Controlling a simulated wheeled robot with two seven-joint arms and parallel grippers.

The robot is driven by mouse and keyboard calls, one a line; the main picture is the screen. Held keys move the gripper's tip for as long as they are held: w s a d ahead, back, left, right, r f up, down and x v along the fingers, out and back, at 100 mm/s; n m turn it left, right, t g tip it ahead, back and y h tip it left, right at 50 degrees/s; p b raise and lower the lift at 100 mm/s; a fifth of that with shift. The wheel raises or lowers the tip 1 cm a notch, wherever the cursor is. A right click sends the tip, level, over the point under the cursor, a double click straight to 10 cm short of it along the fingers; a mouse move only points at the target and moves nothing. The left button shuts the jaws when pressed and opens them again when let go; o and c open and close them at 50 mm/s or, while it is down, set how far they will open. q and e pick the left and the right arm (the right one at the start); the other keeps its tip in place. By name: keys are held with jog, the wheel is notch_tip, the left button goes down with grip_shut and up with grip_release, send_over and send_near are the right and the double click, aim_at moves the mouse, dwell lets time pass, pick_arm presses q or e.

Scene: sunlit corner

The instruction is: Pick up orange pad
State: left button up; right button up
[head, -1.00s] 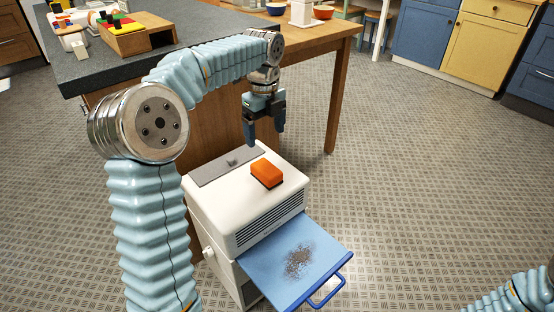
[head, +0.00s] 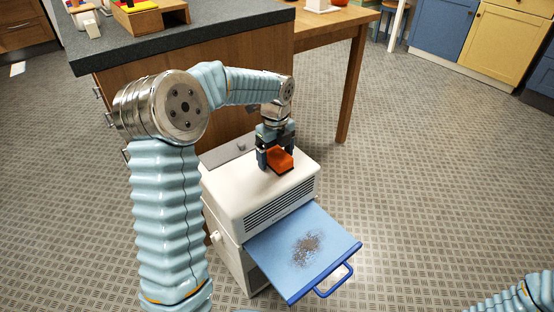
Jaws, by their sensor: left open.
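The orange pad (head: 280,161) lies on top of the white box-shaped appliance (head: 230,194). My left gripper (head: 275,160) points down at the pad from above, with its fingers around the pad's near-left part. The fingers are open, and part of the pad is hidden behind them. I cannot tell whether a finger touches it. My right gripper is out of view; only a piece of my right arm shows at the lower right.
A blue tray (head: 335,239) with a dark crumbly patch (head: 306,248) and a blue handle sticks out of the appliance's front. A dark-topped counter (head: 190,38) and a wooden table (head: 335,24) stand behind. The floor at right is clear.

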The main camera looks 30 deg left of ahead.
aim_at(276, 152)
pick_arm(q)
jog(key=c, duration=1)
jog(key=shift+c, duration=0.2)
jog(key=shift+r, duration=0.1)
jog(key=shift+r, duration=0.2)
notch_tip(276, 152, up, 2)
jog(key=shift+r, duration=0.2)
jog(key=s+d+r, duration=0.6)
jog(key=s+r, duration=0.4)
jog(key=s, duration=0.2)
jog(key=shift+s+d, duration=0.15)
jog(key=shift+d, duration=0.2)
